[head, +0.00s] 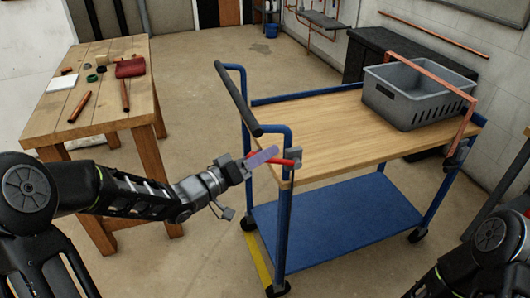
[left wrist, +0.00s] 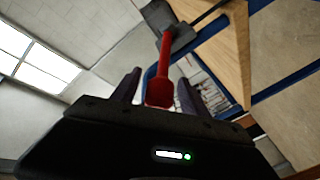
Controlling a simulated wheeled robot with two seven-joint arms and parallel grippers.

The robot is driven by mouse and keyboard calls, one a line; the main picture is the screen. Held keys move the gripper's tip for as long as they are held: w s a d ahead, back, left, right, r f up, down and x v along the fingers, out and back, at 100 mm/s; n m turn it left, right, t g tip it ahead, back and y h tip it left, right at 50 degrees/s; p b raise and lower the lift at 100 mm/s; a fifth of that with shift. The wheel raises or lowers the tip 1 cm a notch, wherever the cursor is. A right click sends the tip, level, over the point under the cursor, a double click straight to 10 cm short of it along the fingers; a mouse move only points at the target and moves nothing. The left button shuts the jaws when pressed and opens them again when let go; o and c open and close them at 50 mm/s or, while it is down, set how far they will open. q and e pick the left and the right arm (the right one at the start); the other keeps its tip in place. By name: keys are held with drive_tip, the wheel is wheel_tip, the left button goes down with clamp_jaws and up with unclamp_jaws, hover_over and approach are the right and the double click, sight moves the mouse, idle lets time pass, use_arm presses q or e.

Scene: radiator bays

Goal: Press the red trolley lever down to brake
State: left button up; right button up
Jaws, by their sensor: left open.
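The blue trolley (head: 340,118) has a wooden top, and its red lever (head: 288,162) sticks out to the left from a grey bracket at the near left corner. The lever looks about level in the head view. My left gripper (head: 262,158) is at the lever's free end, with its fingers overlapping the lever in the picture. In the left wrist view the red lever (left wrist: 163,75) reaches down between the two open fingers of the left gripper (left wrist: 158,88). I cannot tell whether the fingers touch it. My right arm shows at the lower right, but its gripper is not in view.
A grey crate (head: 400,105) and a copper pipe frame (head: 440,65) are on the trolley's right end. The trolley's dark push handle (head: 237,98) rises close beside my left gripper. A wooden table (head: 85,125) with small items stands at left. Floor between them is clear.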

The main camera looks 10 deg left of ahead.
use_arm(q)
drive_tip(key=shift+w+d, duration=0.4)
drive_tip(key=shift+w, duration=0.1)
clamp_jaws()
idle(1.2)
